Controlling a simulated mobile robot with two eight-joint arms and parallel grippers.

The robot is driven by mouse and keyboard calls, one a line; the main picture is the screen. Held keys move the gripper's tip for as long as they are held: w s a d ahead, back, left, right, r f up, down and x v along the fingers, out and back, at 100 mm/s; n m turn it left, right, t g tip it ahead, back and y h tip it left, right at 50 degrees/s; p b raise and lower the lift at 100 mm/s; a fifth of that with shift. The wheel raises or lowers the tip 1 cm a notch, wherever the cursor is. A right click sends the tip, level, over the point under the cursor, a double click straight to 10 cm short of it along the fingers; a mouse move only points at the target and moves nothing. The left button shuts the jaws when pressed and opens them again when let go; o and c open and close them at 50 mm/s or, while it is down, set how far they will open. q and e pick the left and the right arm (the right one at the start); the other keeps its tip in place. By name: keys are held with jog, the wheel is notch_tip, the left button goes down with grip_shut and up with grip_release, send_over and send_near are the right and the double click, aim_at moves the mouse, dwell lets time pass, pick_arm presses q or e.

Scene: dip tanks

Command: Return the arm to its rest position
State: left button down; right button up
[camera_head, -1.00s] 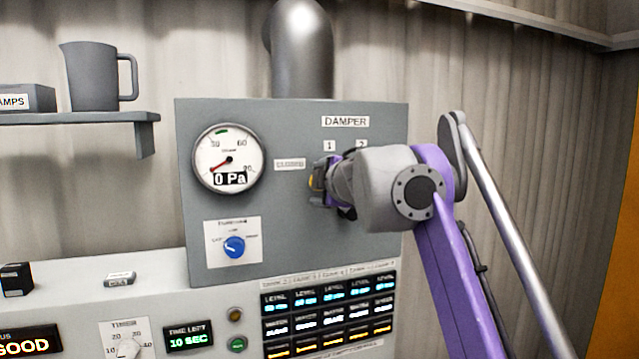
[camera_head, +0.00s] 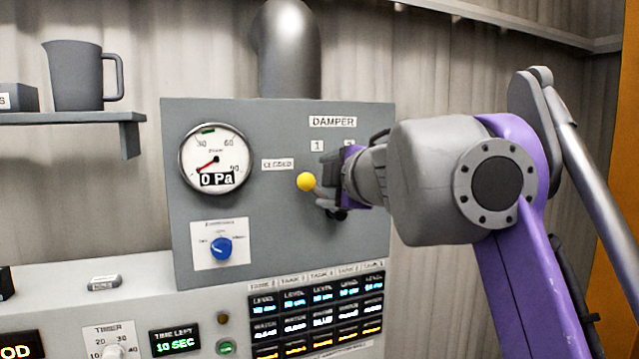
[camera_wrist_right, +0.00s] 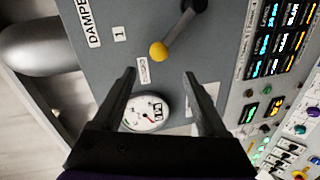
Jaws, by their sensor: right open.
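My right arm reaches in from the right in the head view. Its gripper (camera_head: 330,192) is near the damper panel (camera_head: 285,225), just right of the damper lever's yellow knob (camera_head: 306,182). The knob is beside the CLOSED label (camera_head: 277,164). In the right wrist view the gripper (camera_wrist_right: 160,75) has its two fingers spread with nothing between them. The yellow knob (camera_wrist_right: 158,51) and its dark lever appear beyond the fingertips, apart from them. My arm hides part of the panel's right side. My left gripper is not in view.
A round gauge (camera_head: 216,160) reads 0 Pa, with a blue knob (camera_head: 221,248) below it. A grey jug (camera_head: 77,77) stands on a shelf (camera_head: 60,119) at left. A control console with lit displays (camera_head: 320,310) runs below. A pipe (camera_head: 290,50) rises behind the panel.

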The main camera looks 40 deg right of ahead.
jog(key=shift+s+a, duration=0.1)
jog(key=shift+s, duration=0.05)
dwell(0.4)
jog(key=a+f+m+g+h, duration=0.3)
jog(key=f+m, duration=0.8)
jog(key=f, duration=1.9)
jog(key=s+a+f+g+y, duration=0.2)
jog(key=s+a+f, duration=0.3)
jog(key=f, duration=0.4)
jog(key=s+a+f+m+g+y, duration=0.1)
jog(key=s+a+f, duration=0.4)
jog(key=f, duration=0.5)
jog(key=s+a+f+g+y, duration=0.3)
jog(key=s+a+f+y, duration=0.1)
jog(key=f, duration=0.5)
jog(key=s+a, duration=0.1)
jog(key=a, duration=0.1)
jog(key=shift+a+f+y, duration=0.3)
jog(key=shift+a+y, duration=0.05)
jog(key=shift+y, duration=0.05)
jog(key=shift+s, duration=0.1)
